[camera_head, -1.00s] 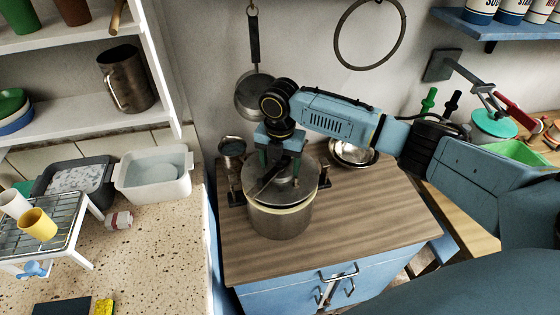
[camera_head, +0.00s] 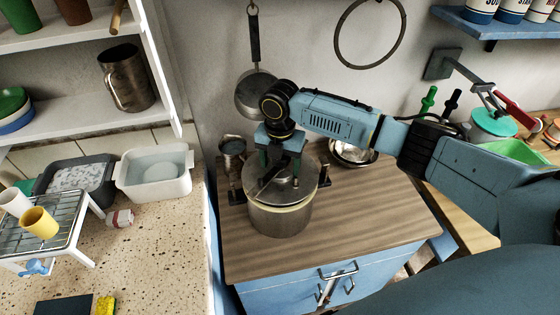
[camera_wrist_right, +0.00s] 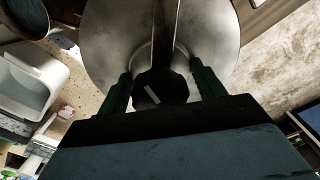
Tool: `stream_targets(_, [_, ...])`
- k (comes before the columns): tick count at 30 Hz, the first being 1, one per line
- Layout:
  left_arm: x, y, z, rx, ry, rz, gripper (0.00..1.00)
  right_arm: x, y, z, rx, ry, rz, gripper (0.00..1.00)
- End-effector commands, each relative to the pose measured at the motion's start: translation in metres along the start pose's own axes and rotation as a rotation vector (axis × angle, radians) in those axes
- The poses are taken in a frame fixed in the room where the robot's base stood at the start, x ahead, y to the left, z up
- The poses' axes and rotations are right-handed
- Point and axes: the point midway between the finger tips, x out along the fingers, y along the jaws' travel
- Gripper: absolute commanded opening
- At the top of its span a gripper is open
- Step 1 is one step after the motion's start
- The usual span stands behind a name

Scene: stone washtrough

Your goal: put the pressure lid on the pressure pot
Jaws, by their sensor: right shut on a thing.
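The pressure pot (camera_head: 280,221) is a steel pot on the wooden top of the blue cabinet. The pressure lid (camera_head: 300,184) is a round steel disc over the pot's mouth, with a pale band showing at the rim below it. I cannot tell whether it is fully seated. My right gripper (camera_head: 279,172) comes down from above and is shut on the lid's dark handle. In the right wrist view the lid (camera_wrist_right: 103,50) fills the upper middle, with the green fingers of my right gripper (camera_wrist_right: 163,85) on either side of the black knob. My left gripper is not in view.
Small metal bowls (camera_head: 352,153) stand behind the pot to the right. A pan (camera_head: 254,95) hangs on the wall behind. The wooden cabinet top (camera_head: 375,225) is clear to the right. A speckled counter (camera_head: 150,250) with a white basin (camera_head: 155,180) lies left across a gap.

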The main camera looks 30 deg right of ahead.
Motion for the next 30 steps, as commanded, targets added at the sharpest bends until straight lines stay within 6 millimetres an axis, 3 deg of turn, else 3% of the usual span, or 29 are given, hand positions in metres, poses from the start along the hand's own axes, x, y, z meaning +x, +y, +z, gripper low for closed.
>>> stream_targets(13, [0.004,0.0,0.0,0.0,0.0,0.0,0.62,0.011,0.001,0.001,0.0,-0.001,0.003,0.18])
stream_targets(30, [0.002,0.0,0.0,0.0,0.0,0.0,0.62,0.012,0.001,0.001,0.0,-0.001,0.003,0.18])
